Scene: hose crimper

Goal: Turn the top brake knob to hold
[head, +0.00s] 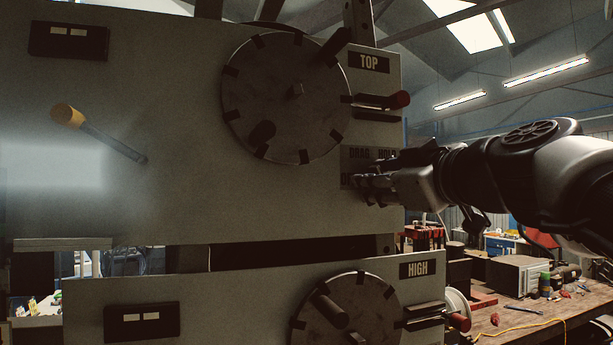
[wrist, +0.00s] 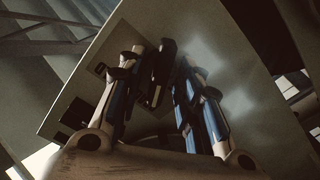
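The label plate (head: 357,153) reading DRAG and HOLD sits on the upper grey panel, below the TOP sign (head: 368,63). My gripper (head: 362,184) is in front of the lower part of this plate and hides the knob there in the head view. In the wrist view, my gripper (wrist: 160,85) has its two fingers apart.
A round notched disc (head: 285,125) with handles is above left of my gripper. A red-ended lever (head: 398,100) sticks out just above it. A yellow-ended lever (head: 68,115) is far left. A lower panel marked HIGH (head: 420,269) and a cluttered workbench (head: 535,320) lie below.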

